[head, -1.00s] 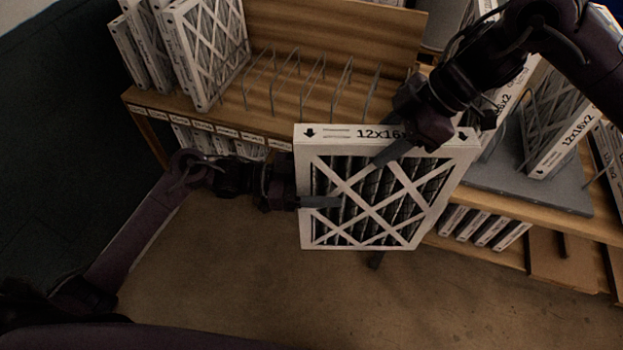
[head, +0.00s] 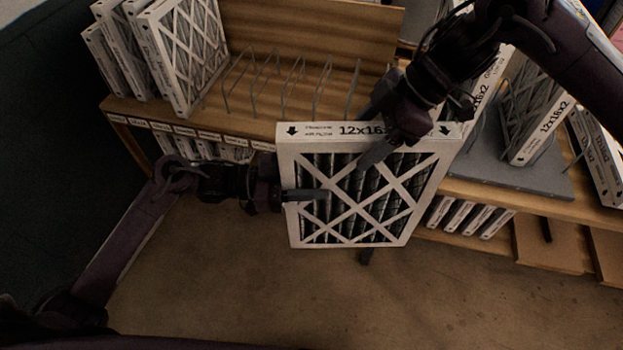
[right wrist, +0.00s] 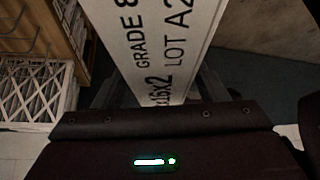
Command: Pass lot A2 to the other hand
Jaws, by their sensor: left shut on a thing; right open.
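The lot A2 filter (head: 430,190) is a white-framed pleated panel with criss-cross strips, held roughly upright in front of the shelf in the head view. Its printed edge (right wrist: 160,45) reads "LOT A2" in the right wrist view. My left gripper (head: 308,195) is shut on its left side, one finger lying across the front face. My right gripper (head: 372,152) is open at the top edge, with a finger in front of the face. In the right wrist view the filter edge lies between the right fingers. Much of the top print is hidden by the right gripper.
A wooden shelf (head: 160,112) with wire dividers (head: 290,85) stands behind, with several filters (head: 185,50) at its left. More filters (head: 540,110) stand on a grey mat (head: 490,177) at right. Bare floor (head: 250,290) lies in front.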

